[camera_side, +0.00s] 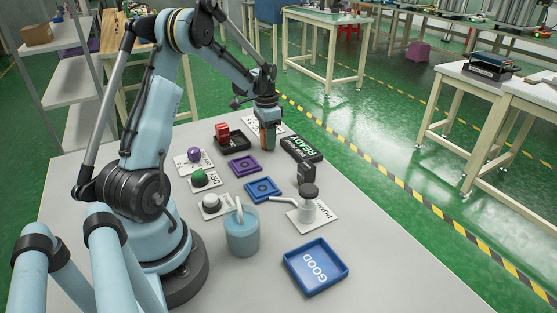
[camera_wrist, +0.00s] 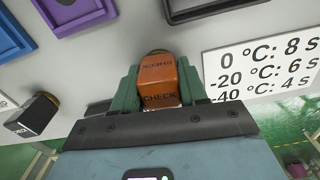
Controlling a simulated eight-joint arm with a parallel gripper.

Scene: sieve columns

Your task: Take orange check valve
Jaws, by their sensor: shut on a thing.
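The orange check valve (camera_wrist: 160,80) is a block marked "CHECK" on two faces. In the wrist view it sits between the two green fingers of my gripper (camera_wrist: 160,92), which are shut on it. In the side view my gripper (camera_side: 268,140) points down at the far end of the table, with a small part of orange showing between the fingers. I cannot tell whether the valve touches the table.
A white card with temperatures and seconds (camera_wrist: 265,65) lies beside the gripper.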

